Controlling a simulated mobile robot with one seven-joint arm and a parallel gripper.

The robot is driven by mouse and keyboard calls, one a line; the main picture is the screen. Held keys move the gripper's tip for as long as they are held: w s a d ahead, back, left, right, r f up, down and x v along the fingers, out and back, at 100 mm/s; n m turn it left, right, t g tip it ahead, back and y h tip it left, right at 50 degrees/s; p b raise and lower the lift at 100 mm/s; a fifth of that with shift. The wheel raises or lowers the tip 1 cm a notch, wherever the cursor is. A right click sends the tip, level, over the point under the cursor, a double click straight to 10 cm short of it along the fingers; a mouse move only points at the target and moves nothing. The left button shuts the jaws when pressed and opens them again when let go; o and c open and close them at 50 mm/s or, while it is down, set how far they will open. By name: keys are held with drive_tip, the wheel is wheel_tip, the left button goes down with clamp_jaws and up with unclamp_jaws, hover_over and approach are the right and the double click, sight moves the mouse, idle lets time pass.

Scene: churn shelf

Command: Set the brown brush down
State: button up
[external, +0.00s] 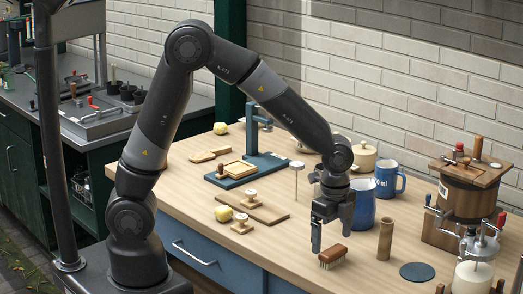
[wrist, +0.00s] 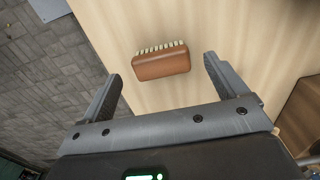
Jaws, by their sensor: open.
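The brown brush (external: 333,256) rests on the wooden table near its front edge, with its pale bristles showing along one side. In the wrist view the brush (wrist: 161,65) lies ahead of the fingers, apart from both. My gripper (external: 332,236) is open and empty, just above and beside the brush in the external view. In the wrist view its two fingers (wrist: 160,78) are spread wide. I cannot tell the exact height of the fingers above the table.
Blue mugs (external: 388,180) stand behind my gripper. A wooden cylinder (external: 385,239) and a dark round coaster (external: 417,271) are to the right of the brush. A wooden churn (external: 462,205) stands farther right. The table's front edge is close to the brush.

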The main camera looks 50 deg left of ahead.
sight(331, 249)
wheel_tip(331, 249, up, 8)
drive_tip(key=a+r+n+t, duration=0.1)
drive_tip(key=a+r+n, duration=0.25)
drive_tip(key=a, duration=0.45)
drive_tip(key=s+a+r+n+t, duration=0.1)
drive_tip(key=s+a+r+n, duration=0.1)
drive_tip(key=a, duration=0.6)
drive_tip(key=s+a+r+n+t, duration=0.2)
drive_tip(key=s+a+n, duration=0.3)
drive_tip(key=a+n, duration=0.2)
drive_tip(key=s+a+r+n+t, duration=0.1)
drive_tip(key=s+a+r+n, duration=0.1)
drive_tip(key=a+n, duration=0.3)
drive_tip(key=s+a, duration=0.1)
drive_tip(key=a, duration=0.3)
drive_tip(key=shift+s+a+r+t, duration=0.15)
drive_tip(key=shift+s+r+t, duration=0.1)
drive_tip(key=shift+r+t, duration=0.1)
